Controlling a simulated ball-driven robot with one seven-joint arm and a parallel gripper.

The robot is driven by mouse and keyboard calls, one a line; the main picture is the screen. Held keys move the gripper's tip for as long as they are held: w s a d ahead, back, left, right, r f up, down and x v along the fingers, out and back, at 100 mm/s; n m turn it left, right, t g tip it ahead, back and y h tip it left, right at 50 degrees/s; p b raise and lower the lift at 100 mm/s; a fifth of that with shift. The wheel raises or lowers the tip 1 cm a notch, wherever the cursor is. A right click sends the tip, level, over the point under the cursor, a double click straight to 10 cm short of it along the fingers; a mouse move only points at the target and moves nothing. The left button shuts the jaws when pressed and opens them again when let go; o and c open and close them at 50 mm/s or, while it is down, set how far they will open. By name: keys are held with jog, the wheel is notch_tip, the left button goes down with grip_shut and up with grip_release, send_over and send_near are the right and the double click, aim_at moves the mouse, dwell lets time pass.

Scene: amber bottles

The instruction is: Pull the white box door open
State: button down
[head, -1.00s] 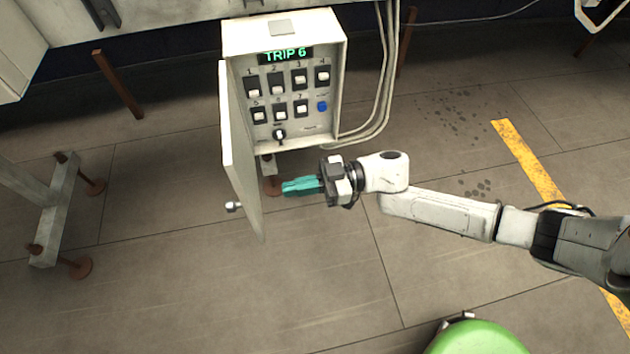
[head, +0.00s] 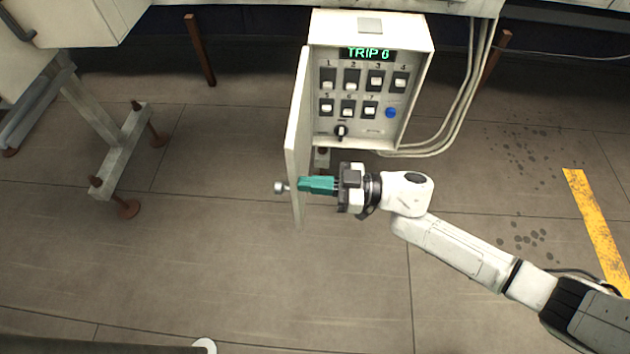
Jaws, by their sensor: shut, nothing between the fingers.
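The door's round knob (head: 279,188) sticks out on the far left side. My gripper (head: 304,185) is shut and empty, with its teal fingers at the inner face of the door near its lower end. The fingertips look to be at or against the door; I cannot tell whether they touch.
Grey conduits (head: 462,115) run down the right of the box. A metal stand (head: 118,150) with brown feet is at the left, and a brown post (head: 200,50) stands behind. The floor below and left of the door is clear.

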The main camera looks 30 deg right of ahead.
jog(key=w+a+m+t+h+p, duration=0.3)
jog(key=w+a+m+t+h, duration=0.1)
jog(key=w+a, duration=0.3)
jog(key=shift+w+a+m+t+h, duration=0.4)
jog(key=shift+a+t+h, duration=0.1)
jog(key=shift+a+h, duration=0.4)
jog(key=shift+s, duration=0.1)
